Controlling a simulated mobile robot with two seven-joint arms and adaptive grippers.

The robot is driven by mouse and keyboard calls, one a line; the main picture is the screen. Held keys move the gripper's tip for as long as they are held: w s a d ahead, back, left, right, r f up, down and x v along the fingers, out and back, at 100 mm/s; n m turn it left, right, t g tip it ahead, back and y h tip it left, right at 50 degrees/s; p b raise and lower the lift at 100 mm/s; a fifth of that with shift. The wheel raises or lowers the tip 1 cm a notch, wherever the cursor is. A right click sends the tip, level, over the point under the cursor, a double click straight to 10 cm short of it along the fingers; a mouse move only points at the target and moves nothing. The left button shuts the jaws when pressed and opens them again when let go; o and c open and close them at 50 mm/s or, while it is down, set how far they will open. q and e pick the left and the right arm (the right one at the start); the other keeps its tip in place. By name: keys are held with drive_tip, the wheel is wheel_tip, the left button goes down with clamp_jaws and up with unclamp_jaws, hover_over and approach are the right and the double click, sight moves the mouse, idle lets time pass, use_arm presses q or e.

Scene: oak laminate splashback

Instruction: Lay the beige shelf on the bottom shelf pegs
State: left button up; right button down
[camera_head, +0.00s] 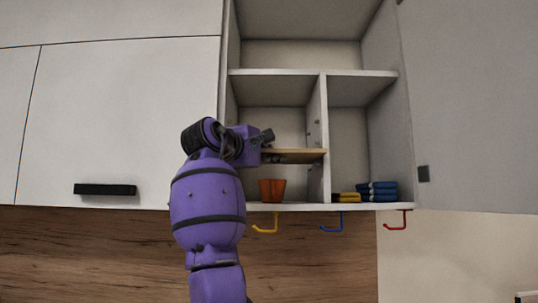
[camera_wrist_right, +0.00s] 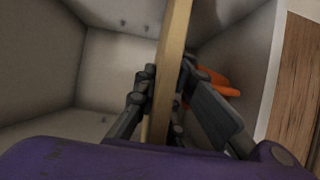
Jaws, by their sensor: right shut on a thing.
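The beige shelf (camera_head: 303,156) is a thin wooden board inside the left compartment of the open wall cabinet, above the cabinet floor. In the head view it looks about level, and its right end is close to the divider; I cannot tell if they touch. My right gripper (camera_head: 268,147) is shut on the board. In the right wrist view the dark fingers (camera_wrist_right: 167,78) lie on both faces of the shelf (camera_wrist_right: 178,30). Small dark pegs or holes show on a compartment wall (camera_wrist_right: 134,25). Whether the board rests on any peg cannot be seen. My left gripper is not in view.
An orange cup (camera_head: 272,190) stands on the cabinet floor below the board. Folded blue cloths (camera_head: 378,191) and a yellow item (camera_head: 347,197) lie right of the divider (camera_head: 317,175). Yellow (camera_head: 265,229), blue (camera_head: 331,228) and red (camera_head: 398,226) hooks hang underneath.

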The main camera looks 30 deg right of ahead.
drive_tip(key=shift+w+d+r, duration=0.1)
drive_tip(key=shift+w+d, duration=0.35)
drive_tip(key=shift+w, duration=0.15)
drive_tip(key=shift+w+d, duration=0.35)
drive_tip(key=shift+w, duration=0.3)
drive_tip(key=shift+w+d, duration=0.4)
drive_tip(key=shift+w, duration=0.2)
drive_tip(key=shift+w+d, duration=0.35)
drive_tip(key=shift+w, duration=0.3)
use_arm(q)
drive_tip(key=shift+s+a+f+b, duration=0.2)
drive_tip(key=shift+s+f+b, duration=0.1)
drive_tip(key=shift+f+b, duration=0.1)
use_arm(e)
drive_tip(key=shift+w+d, duration=0.45)
drive_tip(key=shift+w, duration=0.15)
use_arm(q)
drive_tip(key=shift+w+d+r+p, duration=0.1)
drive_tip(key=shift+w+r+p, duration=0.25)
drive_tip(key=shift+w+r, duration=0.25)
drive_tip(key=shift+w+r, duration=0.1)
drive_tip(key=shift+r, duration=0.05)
use_arm(e)
drive_tip(key=shift+f, duration=0.25)
drive_tip(key=shift+f, duration=0.25)
